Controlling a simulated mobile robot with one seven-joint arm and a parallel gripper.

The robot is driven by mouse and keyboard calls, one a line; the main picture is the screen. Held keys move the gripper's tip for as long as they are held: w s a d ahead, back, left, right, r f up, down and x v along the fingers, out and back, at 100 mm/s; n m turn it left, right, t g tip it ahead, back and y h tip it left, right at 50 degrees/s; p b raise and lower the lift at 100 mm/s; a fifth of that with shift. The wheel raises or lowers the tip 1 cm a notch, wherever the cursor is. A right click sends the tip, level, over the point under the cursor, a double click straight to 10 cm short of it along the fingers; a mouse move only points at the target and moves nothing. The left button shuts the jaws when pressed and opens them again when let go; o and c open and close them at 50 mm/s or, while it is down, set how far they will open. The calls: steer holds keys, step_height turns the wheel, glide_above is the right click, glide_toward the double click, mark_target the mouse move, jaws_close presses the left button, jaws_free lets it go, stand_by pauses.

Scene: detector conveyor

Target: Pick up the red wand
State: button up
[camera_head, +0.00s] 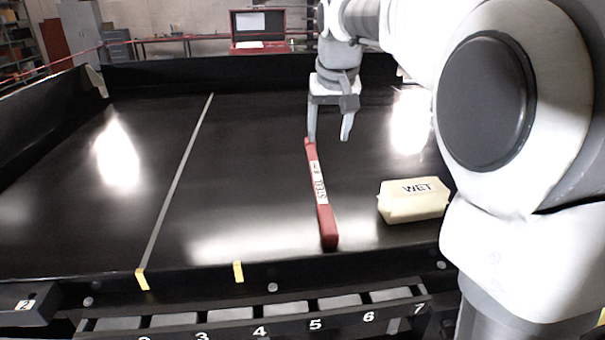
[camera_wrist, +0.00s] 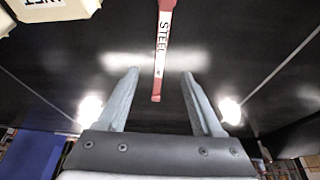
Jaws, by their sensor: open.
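The red wand (camera_head: 325,220) lies on the black conveyor surface, its length running from near the front edge towards the back. A white label on it reads "STEEL". My gripper (camera_head: 330,138) is open and empty above the far end of the wand. In the wrist view the wand (camera_wrist: 157,84) runs between the lines of my two fingers, and its end shows in the gap of my gripper (camera_wrist: 160,73). The fingers seem apart from the wand. The wand's other end is cut off at the top of the wrist view.
A pale yellow block labelled "WET" (camera_head: 414,203) lies right of the wand. It also shows at the top left in the wrist view (camera_wrist: 50,8). A numbered rack (camera_head: 260,316) runs along the front. The black surface (camera_head: 90,220) left of the wand is free, with a thin strip across it.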

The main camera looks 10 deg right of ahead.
glide_toward(320, 186)
steer(key=x, duration=0.1)
steer(key=p+x, duration=0.1)
steer(key=shift+w+d+f, duration=0.25)
steer(key=shift+w, duration=0.05)
steer(key=shift+s+a+p+x, duration=0.15)
steer(key=shift+p+x, duration=0.1)
steer(key=shift+x, duration=1.1)
steer(key=shift+s+a+p+x, duration=0.15)
steer(key=shift+p+x, duration=0.1)
steer(key=shift+x, duration=1.15)
steer(key=shift+f, duration=0.1)
jaws_close()
